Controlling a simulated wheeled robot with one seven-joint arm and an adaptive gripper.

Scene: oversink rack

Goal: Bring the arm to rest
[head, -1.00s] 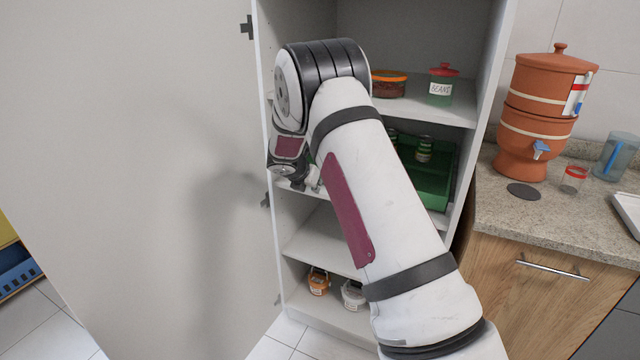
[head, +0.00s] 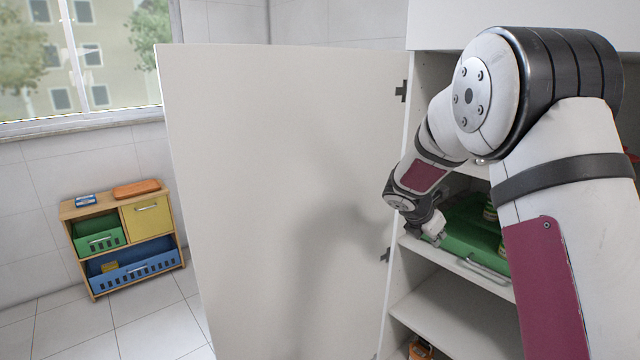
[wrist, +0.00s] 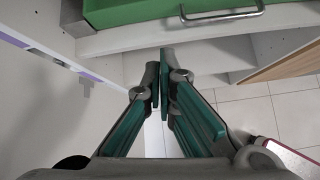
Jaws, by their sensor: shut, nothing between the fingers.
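My gripper (wrist: 162,80) is shut and empty in the wrist view, its two fingertips together in front of the shelf edge. In the head view my gripper (head: 436,236) is small and hangs at the front of the open cabinet, close to a green tray (head: 470,228) on a shelf. My arm reaches across the right side of the head view, bent, and hides much of the cabinet. The green tray also shows at the top of the wrist view (wrist: 140,12), with its metal handle (wrist: 222,14) just beyond the fingertips. I cannot tell whether the fingers touch anything.
The cabinet door (head: 290,190) stands wide open to the left of my arm. A lower cabinet shelf (head: 450,310) looks bare. An orange bucket (head: 420,349) sits at the bottom. A small wooden unit with drawers (head: 125,235) stands far left under the window, with free tiled floor before it.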

